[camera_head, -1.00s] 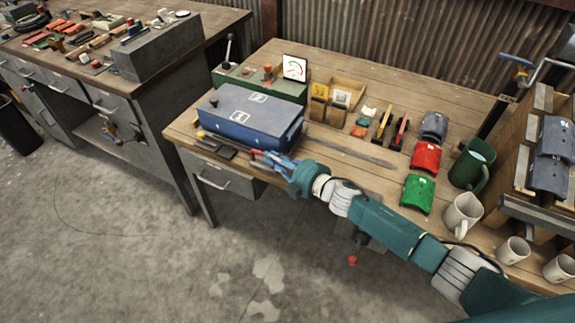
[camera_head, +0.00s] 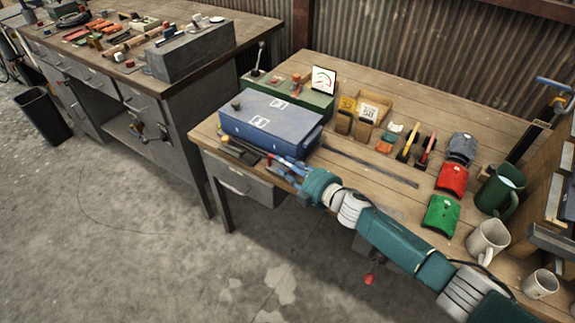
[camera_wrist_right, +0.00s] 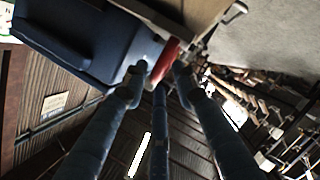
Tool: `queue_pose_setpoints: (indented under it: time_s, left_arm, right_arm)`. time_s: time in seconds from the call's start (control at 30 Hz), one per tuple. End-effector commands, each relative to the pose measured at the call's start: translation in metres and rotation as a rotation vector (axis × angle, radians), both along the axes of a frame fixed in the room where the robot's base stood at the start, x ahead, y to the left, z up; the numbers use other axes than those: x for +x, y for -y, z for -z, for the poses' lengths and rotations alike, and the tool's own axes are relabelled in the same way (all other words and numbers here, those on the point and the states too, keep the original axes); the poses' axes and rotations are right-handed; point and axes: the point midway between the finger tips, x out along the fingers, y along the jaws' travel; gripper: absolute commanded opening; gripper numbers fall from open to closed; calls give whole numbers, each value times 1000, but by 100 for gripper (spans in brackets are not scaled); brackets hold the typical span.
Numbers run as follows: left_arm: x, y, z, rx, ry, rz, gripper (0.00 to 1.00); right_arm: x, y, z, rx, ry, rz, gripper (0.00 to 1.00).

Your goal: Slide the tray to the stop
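No piece is plainly a tray in the head view. A blue lidded box (camera_head: 268,121) stands on the left part of the workbench. A low dark holder (camera_head: 236,153) with small tools lies along its front edge. My right gripper (camera_head: 280,167) is at the bench's front edge, close to the box's front side. Its fingers look spread. The right wrist view shows the fingertips (camera_wrist_right: 160,76) apart, around or just before a red piece (camera_wrist_right: 166,58) beside the blue box (camera_wrist_right: 88,42). Contact is unclear. My left gripper is out of view.
A dark flat strip (camera_head: 370,165) lies on the bench right of the box. A green control box (camera_head: 287,93) with a lever stands behind. Red (camera_head: 452,179) and green (camera_head: 441,214) curved pieces, a white mug (camera_head: 487,240) and a green mug (camera_head: 499,190) stand at right.

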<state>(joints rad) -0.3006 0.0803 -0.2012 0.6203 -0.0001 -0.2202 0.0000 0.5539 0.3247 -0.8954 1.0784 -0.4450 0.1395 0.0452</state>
Motion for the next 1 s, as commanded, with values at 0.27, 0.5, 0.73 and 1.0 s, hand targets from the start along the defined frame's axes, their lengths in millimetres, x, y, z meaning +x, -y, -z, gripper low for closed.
queue_pose_setpoints:
  time_s: [0.27, 0.5, 0.73, 1.0]
  left_arm:
    - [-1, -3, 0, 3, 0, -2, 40]
    - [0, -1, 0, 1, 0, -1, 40]
    - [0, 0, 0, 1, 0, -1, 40]
    - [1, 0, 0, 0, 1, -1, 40]
  right_arm:
    - [-8, 10, -3, -2, 2, 3, 28]
    - [-44, 36, -11, -2, -1, 0, 28]
    - [-77, 61, -20, -2, -3, -1, 28]
    - [-90, 71, -25, -2, -1, -1, 28]
